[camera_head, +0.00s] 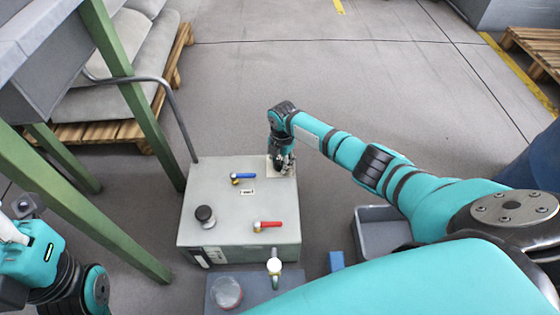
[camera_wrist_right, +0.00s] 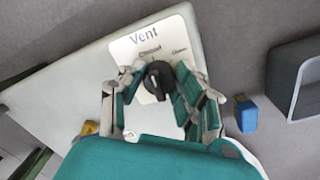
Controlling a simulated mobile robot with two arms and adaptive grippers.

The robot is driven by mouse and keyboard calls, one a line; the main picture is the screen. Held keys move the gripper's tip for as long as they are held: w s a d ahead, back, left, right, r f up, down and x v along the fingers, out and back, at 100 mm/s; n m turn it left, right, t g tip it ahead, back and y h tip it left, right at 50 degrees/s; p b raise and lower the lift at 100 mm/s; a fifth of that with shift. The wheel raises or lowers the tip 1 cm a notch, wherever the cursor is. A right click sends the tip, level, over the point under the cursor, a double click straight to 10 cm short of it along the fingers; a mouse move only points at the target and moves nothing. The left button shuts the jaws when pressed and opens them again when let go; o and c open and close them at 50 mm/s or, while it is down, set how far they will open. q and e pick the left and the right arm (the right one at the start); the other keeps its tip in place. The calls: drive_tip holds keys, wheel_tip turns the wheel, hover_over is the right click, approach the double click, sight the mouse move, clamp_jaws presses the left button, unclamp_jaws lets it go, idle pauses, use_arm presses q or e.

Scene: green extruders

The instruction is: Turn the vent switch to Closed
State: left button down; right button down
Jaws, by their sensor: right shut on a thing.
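The vent switch is a black knob (camera_wrist_right: 158,80) on a white plate (camera_wrist_right: 128,50) marked Vent, with a Closed label above the knob and another label to its right. My right gripper (camera_wrist_right: 156,86) is shut on the knob, with a finger on each side. The fingers hide part of it, so its exact pointing is hard to tell. In the head view my right gripper (camera_head: 283,163) is at the far right corner of the grey box (camera_head: 215,180), over the plate. My left arm shows at the lower left; its fingers are not clear.
The box top also carries a blue-handled valve (camera_head: 243,177), a red-handled valve (camera_head: 268,225) and a black round knob (camera_head: 205,215). A grey bin (camera_head: 375,235) stands right of the box. Green frame legs (camera_head: 130,85) rise at the left. Floor behind the box is clear.

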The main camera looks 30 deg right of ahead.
sight(281, 164)
drive_tip(key=shift+a+n, duration=0.1)
drive_tip(key=shift+n, duration=0.4)
drive_tip(key=c, duration=0.9)
unclamp_jaws()
drive_tip(key=shift+c, duration=0.2)
wheel_tip(281, 164, up, 12)
drive_tip(key=shift+s+d, duration=0.2)
drive_tip(key=shift+s, duration=0.05)
